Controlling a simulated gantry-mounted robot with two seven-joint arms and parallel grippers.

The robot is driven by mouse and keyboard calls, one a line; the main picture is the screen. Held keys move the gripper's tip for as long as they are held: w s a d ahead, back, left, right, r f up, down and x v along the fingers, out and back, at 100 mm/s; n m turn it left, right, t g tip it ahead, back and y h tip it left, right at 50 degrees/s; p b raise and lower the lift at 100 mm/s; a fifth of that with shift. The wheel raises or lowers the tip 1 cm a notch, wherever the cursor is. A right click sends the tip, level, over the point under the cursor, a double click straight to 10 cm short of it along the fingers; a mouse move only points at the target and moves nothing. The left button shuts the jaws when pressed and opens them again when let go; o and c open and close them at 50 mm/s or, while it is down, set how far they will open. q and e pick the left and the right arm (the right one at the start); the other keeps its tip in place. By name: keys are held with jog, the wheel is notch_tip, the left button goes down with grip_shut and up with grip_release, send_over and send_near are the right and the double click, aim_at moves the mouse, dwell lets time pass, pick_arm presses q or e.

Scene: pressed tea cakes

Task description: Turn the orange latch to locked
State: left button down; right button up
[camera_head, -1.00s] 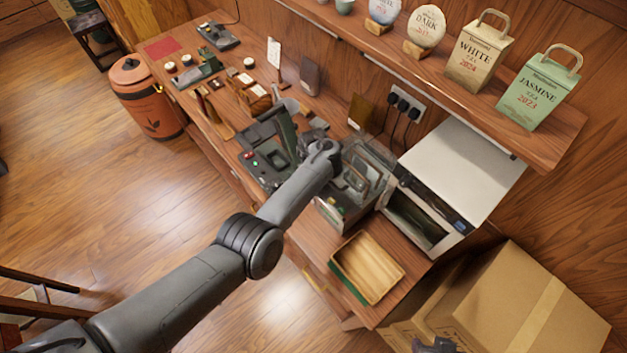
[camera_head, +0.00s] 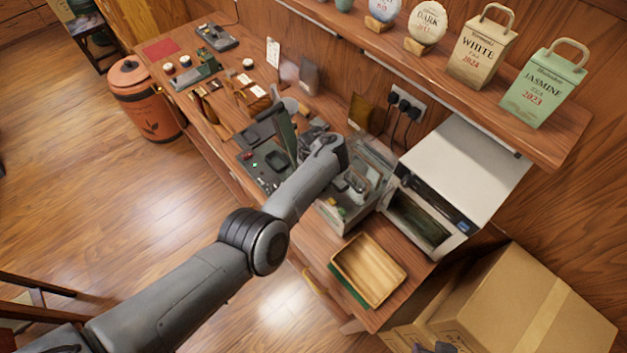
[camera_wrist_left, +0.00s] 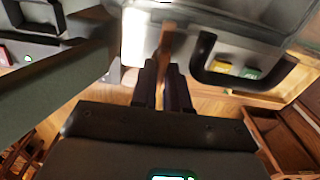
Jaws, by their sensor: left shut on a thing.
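A narrow orange-brown bar, which looks like the orange latch (camera_wrist_left: 167,42), stands upright at the front of a grey, clear-sided machine (camera_wrist_left: 205,20). My left gripper (camera_wrist_left: 164,72) is shut on the bar, with its dark fingers on either side of it in the left wrist view. In the head view the machine (camera_head: 372,165) is partly covered by my left arm, and the left fingers and the latch cannot be made out there. A dark part at the bottom edge of the head view looks like my right gripper (camera_head: 436,347); its fingers do not show clearly.
A dark loop handle (camera_wrist_left: 240,82) is close right of the left fingers. A raised green panel (camera_head: 288,140) stands left of my wrist. A wooden tray (camera_head: 370,268) and a white oven-like box (camera_head: 465,170) are to the right. Cardboard boxes (camera_head: 530,300) are at lower right.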

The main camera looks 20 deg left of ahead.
pick_arm(q)
jog(key=c, duration=1.2)
grip_release()
jog(key=shift+o, duration=0.2)
notch_tip(320, 180, up, 11)
jog(key=p, duration=0.3)
jog(key=shift+f, duration=0.15)
